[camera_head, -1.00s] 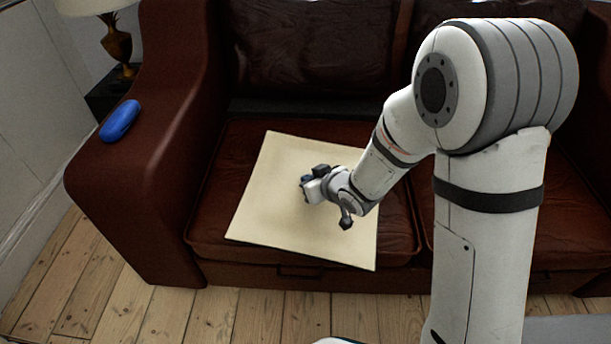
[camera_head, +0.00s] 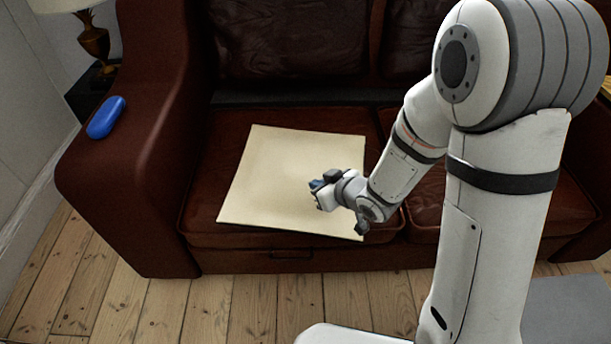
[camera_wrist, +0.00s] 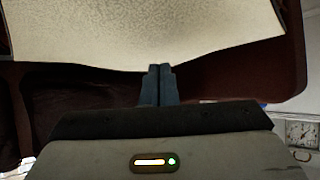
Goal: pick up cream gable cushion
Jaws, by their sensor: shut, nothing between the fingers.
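The cream cushion (camera_head: 275,170) is a flat, pale square lying on the left seat of a dark red-brown leather sofa. In the head view my gripper (camera_head: 316,194) is over the right part of the cushion, and my forearm hides some of its right edge. In the wrist view the cushion (camera_wrist: 150,30) fills the top of the picture, its edge just beyond my fingertips. The fingers of my gripper (camera_wrist: 158,70) are together with nothing between them. I cannot tell whether the tips touch the cushion.
A blue rounded object (camera_head: 106,117) lies on the sofa's left armrest (camera_head: 150,130). A lamp (camera_head: 93,38) stands behind that armrest. The sofa back (camera_head: 290,40) rises behind the cushion. Bare floorboards (camera_head: 190,310) lie in front.

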